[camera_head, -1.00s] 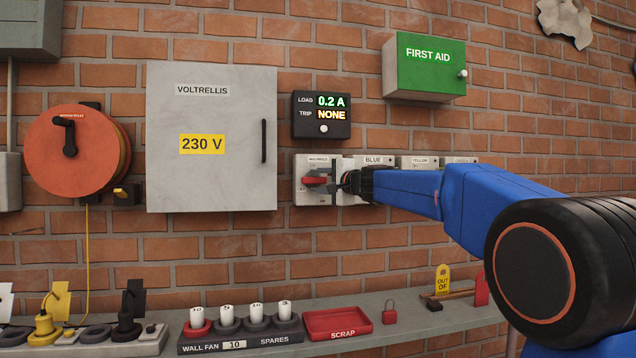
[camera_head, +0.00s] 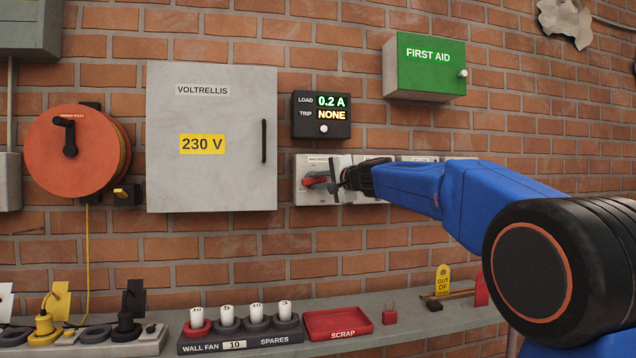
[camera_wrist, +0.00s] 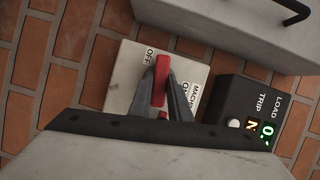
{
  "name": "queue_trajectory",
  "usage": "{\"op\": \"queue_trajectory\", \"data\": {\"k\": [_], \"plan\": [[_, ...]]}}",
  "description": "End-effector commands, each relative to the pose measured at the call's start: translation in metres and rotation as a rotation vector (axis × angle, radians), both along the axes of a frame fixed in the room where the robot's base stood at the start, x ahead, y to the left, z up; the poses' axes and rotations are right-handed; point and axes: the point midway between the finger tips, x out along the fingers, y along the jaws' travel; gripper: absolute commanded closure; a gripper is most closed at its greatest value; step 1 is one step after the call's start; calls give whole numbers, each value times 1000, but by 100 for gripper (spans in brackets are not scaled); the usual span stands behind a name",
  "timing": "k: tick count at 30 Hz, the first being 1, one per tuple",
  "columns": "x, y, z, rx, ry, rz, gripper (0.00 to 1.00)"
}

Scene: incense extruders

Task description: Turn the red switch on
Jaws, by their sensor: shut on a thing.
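The red switch (camera_head: 316,181) is a red handle on a pale box (camera_head: 306,197) on the brick wall, below the load display. My gripper (camera_head: 332,180) reaches it from the right, with its dark fingers at the handle. In the wrist view the red handle (camera_wrist: 161,82) stands between the two grey fingers (camera_wrist: 166,96), which are shut on it. The box face there (camera_wrist: 127,75) shows the word OFF near the handle's tip and other lettering partly hidden behind a finger. The handle's far end is hidden by my gripper.
The load display (camera_head: 321,115) reads LOAD 0.2 A and TRIP NONE. A grey cabinet (camera_head: 212,190) is at the left, and a green first aid box (camera_head: 425,70) is above right. My arm covers most of the neighbouring switch boxes. A shelf (camera_head: 375,325) with several small items runs below.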

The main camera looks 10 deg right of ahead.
Motion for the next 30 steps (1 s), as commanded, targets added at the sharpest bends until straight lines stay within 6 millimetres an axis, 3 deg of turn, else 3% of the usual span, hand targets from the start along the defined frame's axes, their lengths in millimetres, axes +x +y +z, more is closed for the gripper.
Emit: {"op": "queue_trajectory", "data": {"k": [30], "plan": [[0,6,5,-950,1,3,100]]}}
